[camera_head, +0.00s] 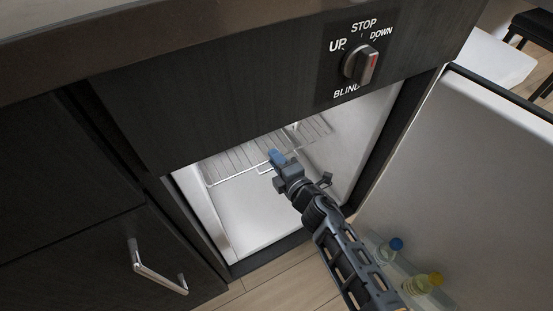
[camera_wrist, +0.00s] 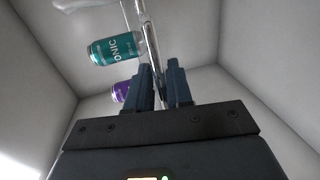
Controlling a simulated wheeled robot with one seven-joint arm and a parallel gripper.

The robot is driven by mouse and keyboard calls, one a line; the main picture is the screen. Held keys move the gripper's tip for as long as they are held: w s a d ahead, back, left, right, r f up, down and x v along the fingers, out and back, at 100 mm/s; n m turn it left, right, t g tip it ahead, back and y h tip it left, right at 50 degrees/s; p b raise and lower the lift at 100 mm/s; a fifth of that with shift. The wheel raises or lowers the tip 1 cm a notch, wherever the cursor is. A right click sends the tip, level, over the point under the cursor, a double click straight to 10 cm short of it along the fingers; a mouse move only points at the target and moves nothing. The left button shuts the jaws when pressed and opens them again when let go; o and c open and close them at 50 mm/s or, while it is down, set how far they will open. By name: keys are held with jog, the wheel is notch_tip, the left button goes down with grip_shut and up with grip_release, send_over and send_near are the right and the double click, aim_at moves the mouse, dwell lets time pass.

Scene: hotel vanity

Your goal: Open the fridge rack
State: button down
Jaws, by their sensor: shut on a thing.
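The fridge rack (camera_head: 240,160) is a wire shelf inside the open fridge under the counter. Its front edge faces me. My gripper (camera_head: 278,158) reaches into the fridge opening and is shut on the front wire of the rack, right of its middle. In the wrist view the wire (camera_wrist: 152,50) runs between the two blue-grey fingers of my gripper (camera_wrist: 162,80). The part of the rack behind my gripper is partly hidden. The fridge door (camera_head: 450,170) stands wide open at the right.
A teal can (camera_wrist: 115,48) and a purple can (camera_wrist: 120,92) show beside the wire in the wrist view. Bottles with a blue cap (camera_head: 392,248) and a yellow cap (camera_head: 425,283) stand in the door shelf. A drawer handle (camera_head: 158,270) sticks out at lower left.

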jog(key=s+d+f+p, duration=0.1)
jog(key=s+d+p, duration=0.7)
jog(key=s, duration=0.5)
jog(key=shift+s+d+p, duration=0.4)
jog(key=shift+d, duration=0.2)
jog(key=c, duration=1.2)
grip_release()
jog(key=shift+w, duration=0.1)
jog(key=shift+c, duration=0.2)
jog(key=shift+r, duration=0.15)
jog(key=shift+w+r, duration=0.1)
jog(key=shift+r, duration=0.05)
jog(key=p+v, duration=0.3)
jog(key=v, duration=0.4)
jog(key=shift+s+d, duration=0.2)
jog(key=shift+s, duration=0.15)
